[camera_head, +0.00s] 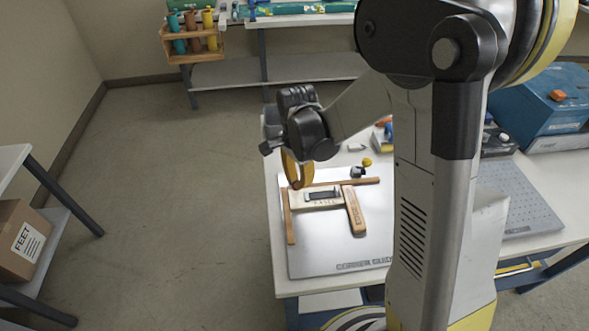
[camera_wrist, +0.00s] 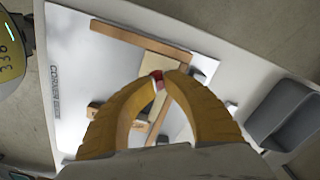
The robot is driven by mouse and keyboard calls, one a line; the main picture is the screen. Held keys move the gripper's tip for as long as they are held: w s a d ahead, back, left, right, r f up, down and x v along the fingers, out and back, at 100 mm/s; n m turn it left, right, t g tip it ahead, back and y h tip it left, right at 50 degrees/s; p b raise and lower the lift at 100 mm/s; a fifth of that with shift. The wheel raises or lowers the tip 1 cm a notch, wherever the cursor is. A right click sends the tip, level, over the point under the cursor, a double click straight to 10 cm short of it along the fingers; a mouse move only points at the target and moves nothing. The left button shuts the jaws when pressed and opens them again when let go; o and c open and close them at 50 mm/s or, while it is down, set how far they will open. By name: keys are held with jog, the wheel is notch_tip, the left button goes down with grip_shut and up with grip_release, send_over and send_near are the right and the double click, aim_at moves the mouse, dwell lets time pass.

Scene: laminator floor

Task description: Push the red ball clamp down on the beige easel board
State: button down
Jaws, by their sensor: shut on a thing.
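The beige easel board (camera_head: 315,203) lies flat on a pale panel, with a dark rectangular patch and lettering on it. My gripper (camera_head: 301,187), with yellow curved fingers, is over the board's left end. In the wrist view my gripper (camera_wrist: 160,78) has its fingertips closed together on a small red piece, the red ball clamp (camera_wrist: 157,79). Only a bit of red shows between the tips; the rest of the clamp is hidden by the fingers. Part of the beige board (camera_wrist: 158,62) shows just behind the tips. I cannot tell whether the clamp is up or down.
Wooden strips (camera_head: 291,222) border the board on the panel (camera_head: 330,250), and a wooden bar (camera_head: 354,210) lies at its right. A yellow ball clamp (camera_head: 366,162) stands behind. A grey perforated plate (camera_head: 510,207) and blue box (camera_head: 548,108) are at right.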

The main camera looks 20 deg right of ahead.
jog(key=shift+w+d, duration=0.1)
jog(key=shift+w, duration=0.1)
jog(key=shift+w+d+r+p, duration=0.1)
jog(key=shift+r+p, duration=1.05)
jog(key=shift+r, duration=0.35)
jog(key=shift+r+p, duration=1.65)
jog(key=shift+r, duration=0.8)
